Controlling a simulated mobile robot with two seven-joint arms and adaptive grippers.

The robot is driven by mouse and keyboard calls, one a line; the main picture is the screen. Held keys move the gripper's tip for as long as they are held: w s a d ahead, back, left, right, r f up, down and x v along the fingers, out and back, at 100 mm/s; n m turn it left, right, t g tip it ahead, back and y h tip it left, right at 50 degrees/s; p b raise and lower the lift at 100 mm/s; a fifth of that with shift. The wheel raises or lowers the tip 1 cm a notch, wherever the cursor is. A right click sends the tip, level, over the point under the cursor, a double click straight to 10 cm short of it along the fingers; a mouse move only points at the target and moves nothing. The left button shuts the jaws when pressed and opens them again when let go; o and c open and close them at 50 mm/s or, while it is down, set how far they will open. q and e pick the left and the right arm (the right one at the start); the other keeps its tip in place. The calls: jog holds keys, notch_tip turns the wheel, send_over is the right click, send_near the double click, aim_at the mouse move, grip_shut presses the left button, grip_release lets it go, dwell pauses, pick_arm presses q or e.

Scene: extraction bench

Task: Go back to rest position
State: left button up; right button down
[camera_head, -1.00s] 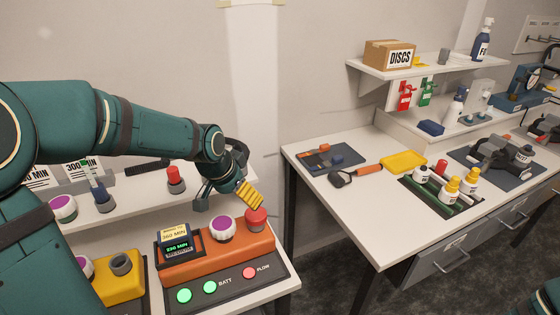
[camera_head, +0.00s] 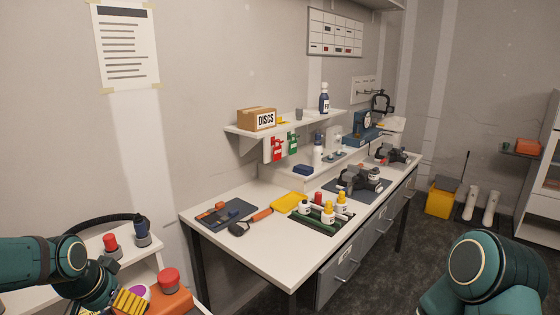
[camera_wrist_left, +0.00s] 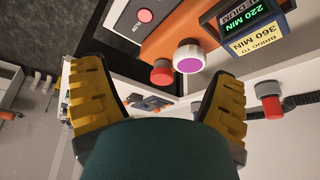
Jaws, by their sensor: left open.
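My left gripper (camera_head: 131,301) is at the lower left of the head view, beside the orange pump unit (camera_head: 172,301) with its red knob (camera_head: 168,279). In the left wrist view its two yellow ribbed fingers (camera_wrist_left: 160,110) are spread apart with nothing held between them. That view also shows the orange unit's red knob (camera_wrist_left: 163,72), its white and purple knob (camera_wrist_left: 188,56) and a lit display (camera_wrist_left: 243,20). My right arm (camera_head: 490,270) shows at the lower right of the head view; its gripper is out of the picture.
A shelf above holds a DISCS box (camera_head: 257,119). Dark floor (camera_head: 400,285) lies open between the bench and my right arm.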

pick_arm(q)
jog(key=w+d+f+g+h, duration=0.1)
jog(key=d+f, duration=0.7)
jog(key=f, duration=0.3)
jog(key=s+d+f+n+h, duration=0.1)
jog(key=s+d+f+n, duration=0.1)
jog(key=s+d+f, duration=0.4)
jog(key=s+d+f+n+g+h, duration=0.1)
jog(key=s+d+f+n, duration=0.1)
jog(key=s+d+f, duration=0.4)
notch_tip(320, 180, down, 7)
jog(key=d, duration=0.3)
jog(key=shift+s+r+g, duration=0.15)
jog(key=shift+g, duration=0.15)
